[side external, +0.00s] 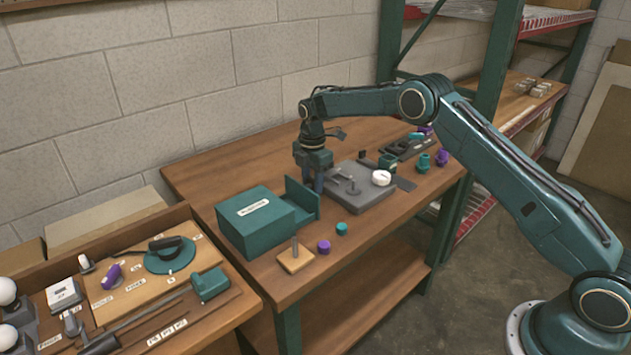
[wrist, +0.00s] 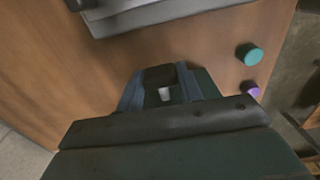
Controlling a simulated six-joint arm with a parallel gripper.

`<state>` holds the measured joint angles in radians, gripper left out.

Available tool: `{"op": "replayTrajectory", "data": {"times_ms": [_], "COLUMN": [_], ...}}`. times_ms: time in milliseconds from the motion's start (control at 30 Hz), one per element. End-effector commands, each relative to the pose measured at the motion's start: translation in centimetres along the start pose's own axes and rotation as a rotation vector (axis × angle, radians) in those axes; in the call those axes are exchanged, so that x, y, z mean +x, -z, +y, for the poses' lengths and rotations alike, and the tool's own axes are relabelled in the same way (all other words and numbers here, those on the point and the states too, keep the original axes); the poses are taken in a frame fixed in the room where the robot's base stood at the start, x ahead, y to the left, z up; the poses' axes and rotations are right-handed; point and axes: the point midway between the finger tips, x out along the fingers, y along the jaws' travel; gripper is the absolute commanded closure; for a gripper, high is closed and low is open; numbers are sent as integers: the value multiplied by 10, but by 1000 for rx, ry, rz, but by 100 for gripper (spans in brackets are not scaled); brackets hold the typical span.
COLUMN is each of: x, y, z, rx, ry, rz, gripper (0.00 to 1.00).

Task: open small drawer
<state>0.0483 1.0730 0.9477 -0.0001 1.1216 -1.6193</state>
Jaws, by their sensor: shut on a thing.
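The small drawer unit is a teal box (side external: 250,212) with a white label on top, on the wooden workbench. Its drawer front (side external: 302,196) is an upright teal panel at the box's right side, standing out from the body. My gripper (side external: 320,186) points down just right of this panel and is shut at its handle. In the wrist view, the fingers (wrist: 160,92) close around a dark block, which looks like the handle (wrist: 158,75).
A grey base plate (side external: 372,198) with a white round part (side external: 381,178) lies right of my gripper. A purple cap (side external: 323,246), a teal cap (side external: 342,228) and a wooden block with a peg (side external: 296,258) stand in front. A tool tray (side external: 125,290) is at left.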

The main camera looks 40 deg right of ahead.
Motion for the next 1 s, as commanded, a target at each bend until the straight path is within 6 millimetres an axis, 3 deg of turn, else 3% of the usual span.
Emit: {"op": "replayTrajectory", "data": {"times_ms": [100,200,533,567,667,1000], "x": [0,-1,-1,-1,-1,-1], "y": [-27,-39,-41,-41,-41,-41], "z": [0,0,0,0,0,0], "rx": [4,2,1,1,1,0], "ry": [-1,-1,-2,-2,-2,-1], "rz": [0,0,0,0,0,0], "gripper": [100,100,100,60,42,42]}}
